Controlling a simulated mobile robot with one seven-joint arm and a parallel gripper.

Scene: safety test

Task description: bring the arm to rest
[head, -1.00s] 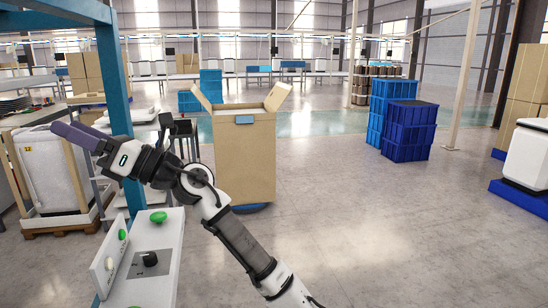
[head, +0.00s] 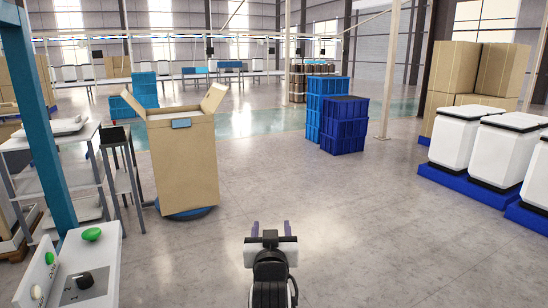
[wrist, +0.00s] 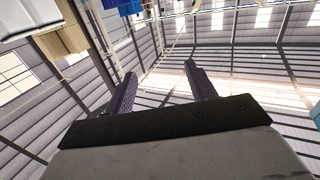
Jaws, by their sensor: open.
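My gripper (head: 270,229) is at the bottom middle of the head view, folded in close to my body and pointing away over bare floor. Its two purple fingers are apart with nothing between them. In the wrist view the gripper (wrist: 160,85) also shows open and empty, with the roof and walls of the hall behind it. Most of my arm is hidden below the head view's lower edge.
A control panel with green buttons (head: 92,234) stands at lower left, beside a blue post (head: 40,120) and grey shelves. A tall open cardboard box (head: 183,165) is left of centre. Blue crates (head: 343,125) stand further back. White units (head: 505,150) line the right. The middle floor is clear.

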